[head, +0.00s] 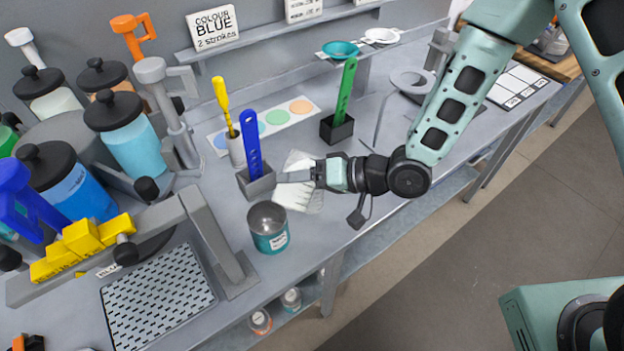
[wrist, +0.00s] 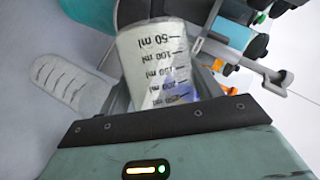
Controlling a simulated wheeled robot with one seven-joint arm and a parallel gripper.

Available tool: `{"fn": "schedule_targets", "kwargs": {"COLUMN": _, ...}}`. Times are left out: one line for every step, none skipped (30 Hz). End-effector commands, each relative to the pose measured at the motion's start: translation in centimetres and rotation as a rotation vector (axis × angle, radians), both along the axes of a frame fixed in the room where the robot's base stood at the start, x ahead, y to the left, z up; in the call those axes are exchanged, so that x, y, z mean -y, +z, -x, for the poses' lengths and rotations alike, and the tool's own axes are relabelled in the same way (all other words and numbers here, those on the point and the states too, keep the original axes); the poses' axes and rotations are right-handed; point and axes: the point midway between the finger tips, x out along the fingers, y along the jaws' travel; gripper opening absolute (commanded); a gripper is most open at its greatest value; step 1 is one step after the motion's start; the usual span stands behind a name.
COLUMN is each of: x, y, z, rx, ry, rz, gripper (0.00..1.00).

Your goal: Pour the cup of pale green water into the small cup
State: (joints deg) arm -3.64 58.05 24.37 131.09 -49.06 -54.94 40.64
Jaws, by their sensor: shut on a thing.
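My gripper (head: 292,177) is shut on a clear, pale cup (head: 299,198) above the front part of the bench. In the wrist view the cup (wrist: 158,62) lies between the fingers, with black ml marks that read upside down. It has a faint pale green tint; its water level and exact tilt are unclear. A teal metal can (head: 269,230) with an open top and a label stands below and left of the gripper, apart from the held cup. I cannot make out a separate small cup with certainty.
A blue stirrer (head: 252,143) in a grey holder stands just left of the gripper. A green stirrer (head: 345,88) stands behind in a black holder. Colour bottles (head: 124,130) and a lever stand (head: 213,230) fill the left. The bench's front edge runs close below the gripper.

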Motion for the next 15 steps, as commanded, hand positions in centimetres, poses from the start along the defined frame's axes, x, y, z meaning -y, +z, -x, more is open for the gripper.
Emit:
{"fn": "schedule_targets", "kwargs": {"x": -0.01, "y": 0.03, "z": -0.03, "rx": -0.003, "ry": 0.000, "rz": -0.002, "gripper": 0.36}}
{"fn": "schedule_targets", "kwargs": {"x": -0.01, "y": 0.02, "z": -0.02, "rx": -0.004, "ry": 0.000, "rz": -0.004, "gripper": 0.36}}
{"fn": "schedule_targets", "kwargs": {"x": -0.01, "y": 0.02, "z": -0.02, "rx": -0.007, "ry": 0.000, "rz": -0.004, "gripper": 0.36}}
{"fn": "schedule_targets", "kwargs": {"x": -0.01, "y": 0.01, "z": -0.03, "rx": -0.008, "ry": 0.000, "rz": -0.005, "gripper": 0.36}}
{"fn": "schedule_targets", "kwargs": {"x": -0.01, "y": 0.01, "z": -0.03, "rx": -0.009, "ry": -0.001, "rz": -0.006, "gripper": 0.36}}
{"fn": "schedule_targets", "kwargs": {"x": -0.01, "y": 0.00, "z": -0.03, "rx": -0.012, "ry": 0.000, "rz": -0.007, "gripper": 0.36}}
{"fn": "schedule_targets", "kwargs": {"x": -0.01, "y": -0.01, "z": -0.03, "rx": -0.013, "ry": 0.000, "rz": -0.008, "gripper": 0.36}}
{"fn": "schedule_targets", "kwargs": {"x": -0.01, "y": -0.01, "z": -0.03, "rx": -0.016, "ry": 0.000, "rz": -0.008, "gripper": 0.36}}
{"fn": "schedule_targets", "kwargs": {"x": -0.02, "y": -0.02, "z": -0.03, "rx": -0.017, "ry": 0.001, "rz": -0.010, "gripper": 0.36}}
{"fn": "schedule_targets", "kwargs": {"x": -0.01, "y": -0.03, "z": -0.03, "rx": -0.019, "ry": 0.000, "rz": -0.010, "gripper": 0.36}}
{"fn": "schedule_targets", "kwargs": {"x": -0.01, "y": -0.03, "z": -0.03, "rx": -0.020, "ry": 0.000, "rz": -0.011, "gripper": 0.36}}
{"fn": "schedule_targets", "kwargs": {"x": -0.02, "y": -0.05, "z": -0.02, "rx": -0.022, "ry": 0.001, "rz": -0.012, "gripper": 0.36}}
{"fn": "schedule_targets", "kwargs": {"x": -0.01, "y": -0.06, "z": -0.03, "rx": -0.024, "ry": 0.000, "rz": -0.013, "gripper": 0.36}}
{"fn": "schedule_targets", "kwargs": {"x": -0.01, "y": -0.06, "z": -0.03, "rx": -0.025, "ry": 0.001, "rz": -0.013, "gripper": 0.36}}
{"fn": "schedule_targets", "kwargs": {"x": -0.02, "y": -0.07, "z": -0.03, "rx": -0.028, "ry": 0.000, "rz": -0.015, "gripper": 0.36}}
